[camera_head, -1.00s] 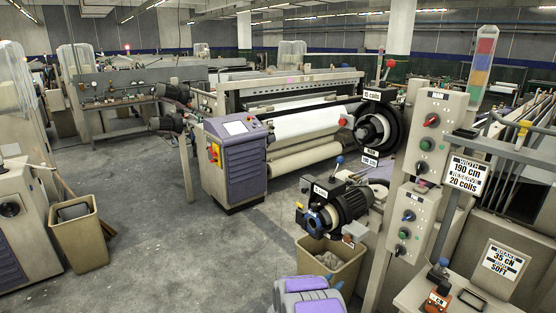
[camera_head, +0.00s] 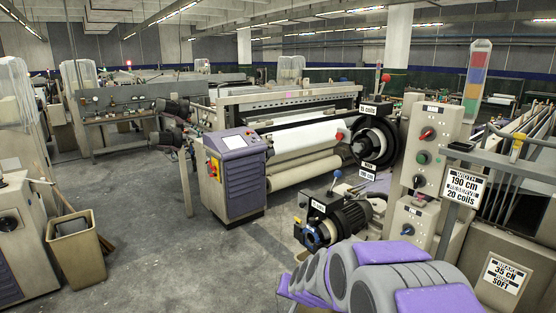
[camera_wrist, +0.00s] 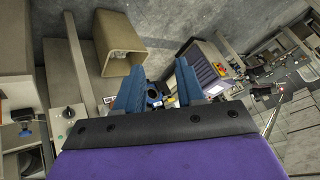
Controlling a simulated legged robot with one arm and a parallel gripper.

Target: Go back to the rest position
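My gripper (camera_wrist: 158,82) shows in the wrist view as two blue fingers standing well apart. It is open. A dark motor end with a blue ring (camera_wrist: 153,96) shows in the gap, seemingly beyond the fingers, and I see nothing gripped. In the head view my purple and grey arm is folded across the bottom right, and the gripper itself cannot be made out. The motor (camera_head: 345,220) stands just behind my arm there.
A loom with a purple cabinet (camera_head: 237,180) is ahead. A beige bin (camera_head: 78,250) stands at left. Grey floor (camera_head: 165,240) is clear between.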

